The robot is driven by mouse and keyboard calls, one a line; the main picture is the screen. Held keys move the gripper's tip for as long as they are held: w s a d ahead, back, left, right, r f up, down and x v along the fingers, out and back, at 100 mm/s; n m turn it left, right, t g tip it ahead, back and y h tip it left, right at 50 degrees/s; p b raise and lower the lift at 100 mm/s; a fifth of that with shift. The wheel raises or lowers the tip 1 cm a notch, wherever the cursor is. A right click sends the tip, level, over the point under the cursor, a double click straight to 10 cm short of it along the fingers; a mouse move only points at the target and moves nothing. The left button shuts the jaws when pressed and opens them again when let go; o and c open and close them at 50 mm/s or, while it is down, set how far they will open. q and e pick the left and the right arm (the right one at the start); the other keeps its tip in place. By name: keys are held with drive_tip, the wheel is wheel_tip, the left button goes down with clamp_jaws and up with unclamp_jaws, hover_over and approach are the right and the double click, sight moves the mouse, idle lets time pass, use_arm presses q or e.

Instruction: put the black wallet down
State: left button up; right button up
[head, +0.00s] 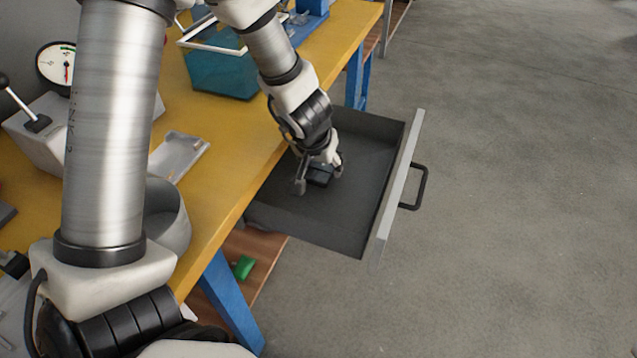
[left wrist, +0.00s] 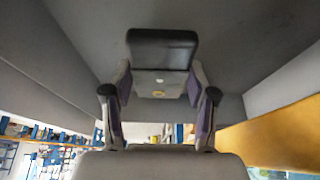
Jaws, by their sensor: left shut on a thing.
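The black wallet (head: 320,174) is inside the open dark grey drawer (head: 368,190), low over its floor near the table side. I cannot tell whether it touches the floor. My left gripper (head: 318,180) reaches down into the drawer and is shut on the wallet. In the left wrist view the wallet (left wrist: 162,50) sits between the two fingertips (left wrist: 159,88), its dark part sticking out past them. The fingers hide part of it in the head view. My right gripper is in neither view.
The drawer's light front panel (head: 400,190) and black handle (head: 420,188) face the open concrete floor. On the yellow bench (head: 205,215) stand a teal bin (head: 220,72), a light tray (head: 178,155) and a dial gauge (head: 57,64). The drawer floor around the wallet looks clear.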

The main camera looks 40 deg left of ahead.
sight(319, 169)
use_arm(q)
wheel_tip(319, 169, down, 4)
drive_tip(key=shift+a+f+b, duration=0.1)
drive_tip(key=shift+f+b, duration=0.15)
drive_tip(key=shift+b, duration=0.85)
drive_tip(key=shift+w+a+r, duration=0.1)
drive_tip(key=shift+w, duration=0.05)
drive_tip(key=shift+w+a+r+p, duration=0.2)
drive_tip(key=shift+w+a+p, duration=0.35)
drive_tip(key=shift+w+p, duration=0.05)
drive_tip(key=shift+w+a+r+p, duration=0.15)
drive_tip(key=shift+w+a+p, duration=0.35)
drive_tip(key=shift+w+p, duration=0.1)
drive_tip(key=shift+w+a+f+b, duration=0.1)
drive_tip(key=shift+a+f+b, duration=0.05)
drive_tip(key=shift+f+b, duration=0.4)
drive_tip(key=shift+w+a+f+b, duration=0.1)
drive_tip(key=shift+f+b, duration=0.35)
drive_tip(key=shift+f, duration=0.15)
drive_tip(key=shift+s+r, duration=0.1)
drive_tip(key=shift+d+r, duration=0.15)
drive_tip(key=shift+f, duration=0.25)
drive_tip(key=o, duration=1.3)
drive_tip(key=shift+c, duration=0.2)
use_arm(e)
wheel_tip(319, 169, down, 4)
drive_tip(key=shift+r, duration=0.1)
use_arm(q)
drive_tip(key=shift+r, duration=0.1)
